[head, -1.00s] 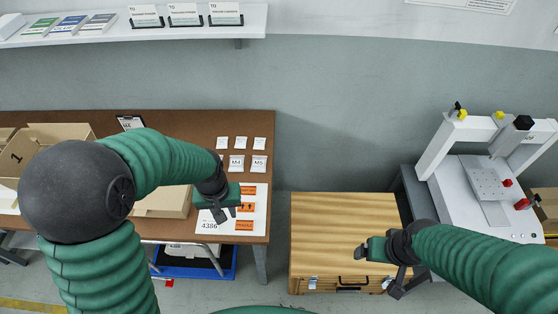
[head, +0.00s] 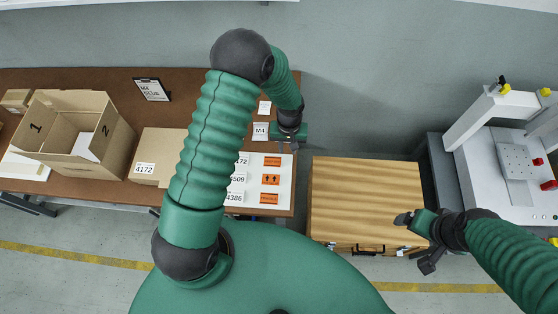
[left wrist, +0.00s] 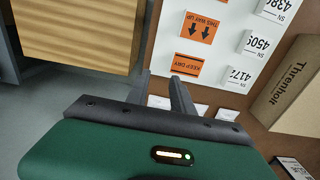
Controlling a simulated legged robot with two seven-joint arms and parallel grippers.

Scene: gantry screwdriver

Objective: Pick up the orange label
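Three orange labels lie in a column on a white sheet (head: 283,208) at the right end of the brown table: the far label (head: 272,161), the middle label (head: 270,179) with arrows and the near label (head: 268,198). In the left wrist view, the "KEEP DRY" label (left wrist: 187,65) is closest to the fingers, with the "THIS WAY UP" label (left wrist: 200,28) beyond it. My left gripper (head: 291,146) is open and empty, just beyond the far label near the table's right edge; its fingers (left wrist: 161,77) show apart. My right gripper (head: 413,240) looks open and empty over the wooden cabinet.
White serial labels (head: 237,179) lie left of the orange ones, partly behind my left arm. The wooden cabinet (head: 350,190) stands right of the table, across a gap.

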